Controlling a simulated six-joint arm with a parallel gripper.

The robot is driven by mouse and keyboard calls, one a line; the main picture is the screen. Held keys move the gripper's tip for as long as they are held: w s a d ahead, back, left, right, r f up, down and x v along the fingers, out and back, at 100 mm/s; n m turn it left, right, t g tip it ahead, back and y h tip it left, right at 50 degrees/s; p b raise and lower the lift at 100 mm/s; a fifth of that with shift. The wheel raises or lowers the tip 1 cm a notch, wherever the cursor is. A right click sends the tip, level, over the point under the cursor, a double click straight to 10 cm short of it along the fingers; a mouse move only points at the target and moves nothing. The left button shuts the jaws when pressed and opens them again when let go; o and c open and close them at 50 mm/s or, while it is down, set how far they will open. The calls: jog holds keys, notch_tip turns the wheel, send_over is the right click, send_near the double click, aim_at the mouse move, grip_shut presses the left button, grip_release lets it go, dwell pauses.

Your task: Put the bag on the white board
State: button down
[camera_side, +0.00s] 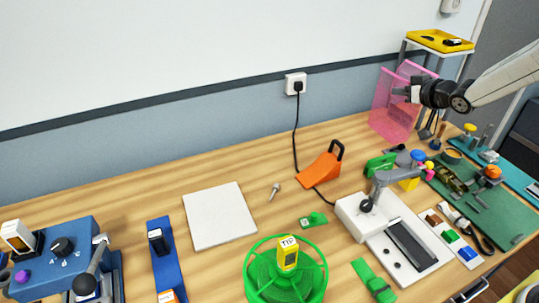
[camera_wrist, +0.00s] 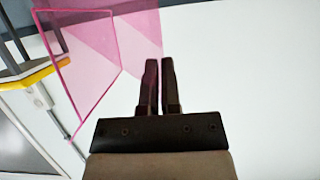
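The orange bag (camera_side: 318,171) with a black loop handle stands on the wooden table, right of the middle in the side view. The white board (camera_side: 220,215) lies flat and bare on the table to its left. My gripper (camera_side: 400,92) is high at the upper right, in front of or beside the pink clear panels, well away from both. In the wrist view my gripper (camera_wrist: 160,85) has its two dark fingers close together with nothing between them. The bag and the board are not in the wrist view.
Pink clear panels (camera_side: 392,105) stand near my gripper; they also show in the wrist view (camera_wrist: 85,60). A black cord (camera_side: 295,130) runs from the wall socket (camera_side: 295,84) down past the bag. A small bolt (camera_side: 274,191) and a green basket (camera_side: 285,275) stand near the board.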

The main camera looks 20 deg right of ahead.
jog(key=s+a+r+n+g+y, duration=0.1)
jog(key=s+a+n+y, duration=0.25)
jog(key=a, duration=1.25)
jog(key=s+a+n+g+y, duration=0.1)
jog(key=s+a+n+y, duration=0.2)
jog(key=a, duration=1.4)
jog(key=s+a+n+g+y, duration=0.25)
jog(key=s+a, duration=0.35)
jog(key=a, duration=0.4)
jog(key=w+d+f+x, duration=0.1)
jog(key=d+f+x, duration=0.1)
jog(key=x, duration=1.3)
jog(key=shift+w+d+f, duration=0.15)
jog(key=shift+w+f, duration=0.2)
jog(key=shift+w, duration=0.05)
jog(key=shift+t, duration=0.25)
